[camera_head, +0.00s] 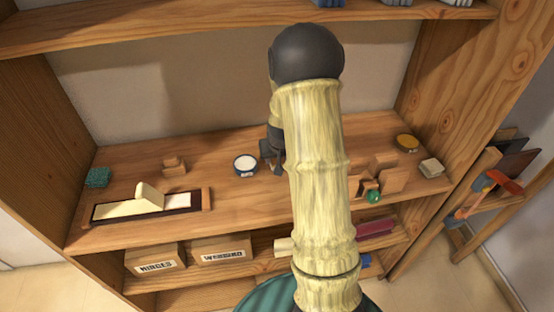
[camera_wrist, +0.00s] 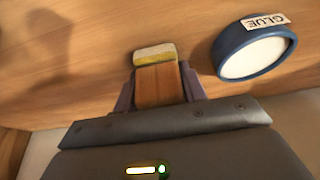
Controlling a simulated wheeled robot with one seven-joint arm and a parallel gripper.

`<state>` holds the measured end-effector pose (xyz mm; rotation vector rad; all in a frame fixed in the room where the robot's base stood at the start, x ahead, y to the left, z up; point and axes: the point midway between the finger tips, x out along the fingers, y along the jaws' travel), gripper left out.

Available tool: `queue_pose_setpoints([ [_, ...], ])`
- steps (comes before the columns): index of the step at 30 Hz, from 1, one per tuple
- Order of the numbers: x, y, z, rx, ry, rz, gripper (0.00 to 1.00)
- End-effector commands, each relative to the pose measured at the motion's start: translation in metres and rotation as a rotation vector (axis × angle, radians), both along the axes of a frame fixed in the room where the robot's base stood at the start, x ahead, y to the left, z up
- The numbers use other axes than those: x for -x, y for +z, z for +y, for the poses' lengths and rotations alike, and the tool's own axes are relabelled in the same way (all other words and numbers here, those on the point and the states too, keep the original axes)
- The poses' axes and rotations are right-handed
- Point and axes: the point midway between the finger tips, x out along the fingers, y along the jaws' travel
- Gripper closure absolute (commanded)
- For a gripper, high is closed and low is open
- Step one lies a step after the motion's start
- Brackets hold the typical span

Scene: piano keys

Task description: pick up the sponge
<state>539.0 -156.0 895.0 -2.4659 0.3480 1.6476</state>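My gripper (camera_wrist: 158,82) has both fingers against the sides of a small block (camera_wrist: 160,86) with a brown face and a pale yellow end. The block fills the gap between the fingers. I cannot tell for sure whether this block is the sponge. In the head view my gripper (camera_head: 272,155) is just right of the glue tin, partly hidden by my arm, and what it holds does not show clearly. A rough teal block (camera_head: 98,177), sponge-like in texture, sits at the shelf's far left, well away from my gripper.
The blue glue tin (camera_head: 245,165) is close to my gripper; it also shows in the wrist view (camera_wrist: 254,50). A dark tray (camera_head: 190,201) with cream pieces lies front left. Wooden blocks (camera_head: 386,176), a yellow-topped tin (camera_head: 407,142) and a cream block (camera_head: 431,167) stand right.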

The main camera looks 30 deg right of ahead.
Motion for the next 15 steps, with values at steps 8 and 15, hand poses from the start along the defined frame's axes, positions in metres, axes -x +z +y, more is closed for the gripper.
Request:
queue_pose_setpoints([
  [8,0.000,0.000,0.000,0.000,0.000,0.000,0.85],
  [15,-0.001,0.012,0.000,0.001,0.001,-0.003,0.85],
])
